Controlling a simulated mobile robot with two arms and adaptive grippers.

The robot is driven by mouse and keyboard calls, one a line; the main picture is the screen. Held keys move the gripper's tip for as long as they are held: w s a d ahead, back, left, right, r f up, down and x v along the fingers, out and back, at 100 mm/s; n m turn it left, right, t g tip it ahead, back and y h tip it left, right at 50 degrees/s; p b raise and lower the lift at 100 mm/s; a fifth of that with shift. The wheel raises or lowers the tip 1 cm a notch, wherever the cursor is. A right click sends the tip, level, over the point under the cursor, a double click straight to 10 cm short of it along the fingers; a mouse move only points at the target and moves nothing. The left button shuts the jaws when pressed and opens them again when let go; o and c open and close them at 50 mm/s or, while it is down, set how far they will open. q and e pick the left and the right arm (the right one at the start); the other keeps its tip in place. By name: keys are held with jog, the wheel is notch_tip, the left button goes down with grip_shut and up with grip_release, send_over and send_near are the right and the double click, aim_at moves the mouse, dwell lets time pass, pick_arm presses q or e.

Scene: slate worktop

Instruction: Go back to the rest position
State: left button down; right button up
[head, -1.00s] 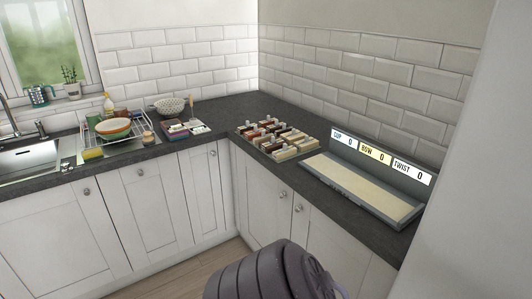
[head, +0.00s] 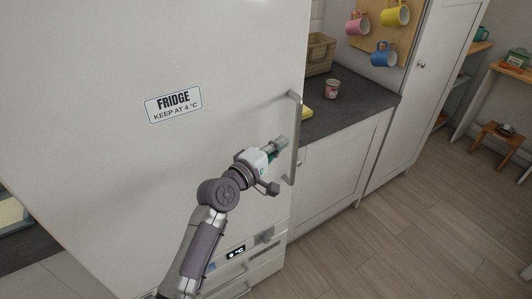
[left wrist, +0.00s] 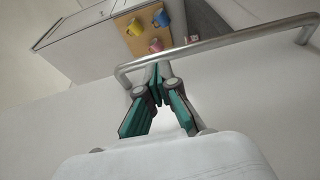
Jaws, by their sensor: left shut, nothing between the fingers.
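My left gripper (head: 280,145) is in front of the white fridge door (head: 120,60), beside its vertical metal handle (head: 295,115). It is shut and empty. The left wrist view shows its teal fingers (left wrist: 157,82) together, their tips close to the handle bar (left wrist: 225,40). I cannot tell whether they touch the bar. My left arm reaches up from the bottom of the head view. My right gripper is in neither view.
Pink, yellow and blue mugs hang on a wooden board (head: 372,22). A stool (head: 497,138) stands far right. The wooden floor (head: 420,220) is clear at the lower right.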

pick_arm(q)
jog(key=s+a+f+m+g+y, duration=0.1)
jog(key=s+a+f+y, duration=0.15)
jog(key=f, duration=0.85)
jog(key=s+a+f+m+g+y, duration=0.1)
jog(key=s+a+f+y, duration=0.2)
jog(key=f, duration=0.7)
jog(key=s+a+f+g+y, duration=0.1)
jog(key=s+a+f+g, duration=0.3)
jog(key=f, duration=0.7)
jog(key=s+a+f+m+g+y, duration=0.15)
jog(key=s+a+f, duration=0.25)
jog(key=s+f, duration=0.4)
jog(key=s+a+f+m+y, duration=0.1)
jog(key=s+a+f+m, duration=0.1)
jog(key=s+a+f, duration=0.6)
jog(key=s+a+f+m+g+y, duration=0.1)
jog(key=s+a+f+m, duration=0.1)
jog(key=s+f, duration=0.3)
jog(key=s+a+f+m+g+y, duration=0.1)
jog(key=s+f, duration=0.3)
jog(key=s, duration=1)
jog(key=s+a+f+m+g+y, duration=0.1)
jog(key=s+a+f+m+g, duration=0.2)
jog(key=s, duration=0.7)
notch_tip(320, 180, down, 3)
jog(key=shift+a+r+m, duration=0.15)
jog(key=shift+a+m, duration=0.2)
jog(key=shift+a, duration=0.2)
jog(key=shift+s, duration=0.1)
